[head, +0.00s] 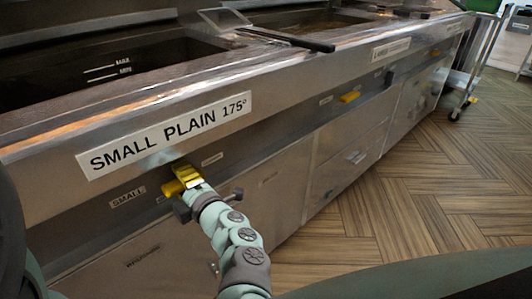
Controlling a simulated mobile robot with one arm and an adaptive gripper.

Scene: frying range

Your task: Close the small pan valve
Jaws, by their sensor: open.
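The small pan valve's yellow handle (182,176) sits on the fryer front, below the label "SMALL PLAIN 175°" (168,134) and close to a smaller "SMALL" tag (128,197). My gripper (194,192) is at the end of my pale green arm, right at the handle. It is open. It overlaps the handle in the head view, so part of the handle and the fingertips is hard to make out. I cannot tell whether the fingers touch the handle.
The small pan (95,65) with MAX and MIN marks is open above the valve. Farther right along the range are another yellow handle (349,97) and a dark knob (388,80). A metal trolley (482,60) stands at the far right. The wooden floor (420,170) is clear.

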